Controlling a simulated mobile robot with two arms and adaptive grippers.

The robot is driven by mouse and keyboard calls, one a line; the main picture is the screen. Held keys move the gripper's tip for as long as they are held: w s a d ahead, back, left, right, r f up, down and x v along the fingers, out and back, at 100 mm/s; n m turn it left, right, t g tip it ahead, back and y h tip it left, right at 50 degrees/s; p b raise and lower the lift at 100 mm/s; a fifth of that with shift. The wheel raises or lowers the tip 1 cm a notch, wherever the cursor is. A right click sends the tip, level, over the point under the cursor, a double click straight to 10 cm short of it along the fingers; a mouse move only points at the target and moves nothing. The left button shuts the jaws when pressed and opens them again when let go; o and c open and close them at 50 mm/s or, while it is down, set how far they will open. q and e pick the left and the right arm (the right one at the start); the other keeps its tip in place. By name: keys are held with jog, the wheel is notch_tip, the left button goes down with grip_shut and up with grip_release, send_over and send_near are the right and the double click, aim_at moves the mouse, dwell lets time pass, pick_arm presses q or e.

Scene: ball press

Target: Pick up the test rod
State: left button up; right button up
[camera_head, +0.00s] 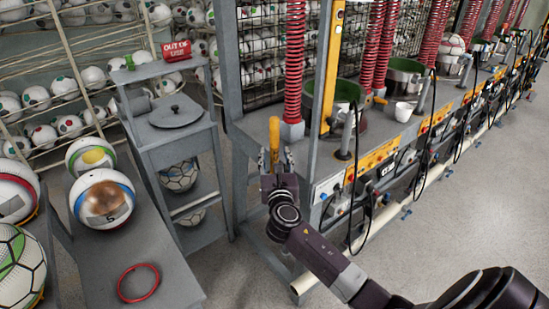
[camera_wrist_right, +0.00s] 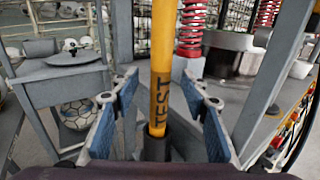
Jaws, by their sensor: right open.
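The test rod (camera_head: 274,138) is a yellow rod standing upright at the left end of the press bench. In the right wrist view the rod (camera_wrist_right: 163,70) carries dark "TEST" lettering, and its lower end sits in a dark round holder (camera_wrist_right: 155,148). My right gripper (camera_head: 276,163) is in front of the rod, hiding its lower part in the head view. In the right wrist view the gripper (camera_wrist_right: 162,92) is open, with one blue-padded finger on each side of the rod and visible gaps between. My left gripper is not in view.
A grey stand (camera_head: 178,140) with a round lid (camera_head: 176,113) and a red sign (camera_head: 177,51) is left of the gripper. A grey bench holds balls and a red ring (camera_head: 138,283). Red coiled hoses (camera_head: 294,60) and a grey frame post are close by.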

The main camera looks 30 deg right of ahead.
aim_at(275, 150)
jog(key=x, duration=0.4)
jog(key=shift+r, duration=0.1)
grip_shut()
